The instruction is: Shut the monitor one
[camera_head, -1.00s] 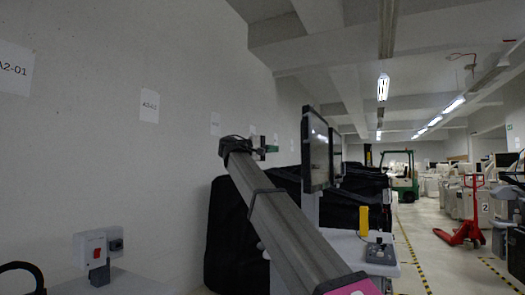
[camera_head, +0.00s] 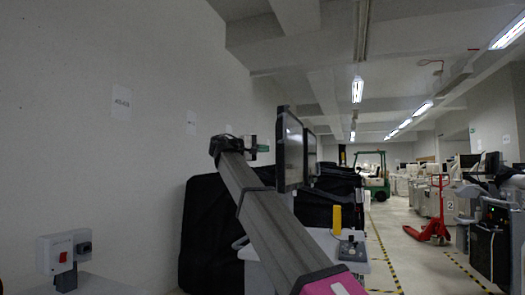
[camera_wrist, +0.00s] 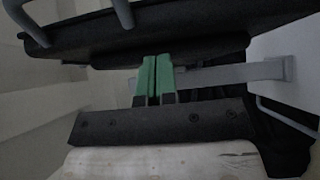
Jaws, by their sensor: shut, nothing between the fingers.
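Black covers (camera_head: 212,235) drape the carts along the wall. A yellow object (camera_head: 336,219) and a small control box (camera_head: 352,249) sit on the cart top. A red pallet jack (camera_head: 432,225) and a green forklift (camera_head: 374,180) stand to the right. The marked aisle floor is open.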

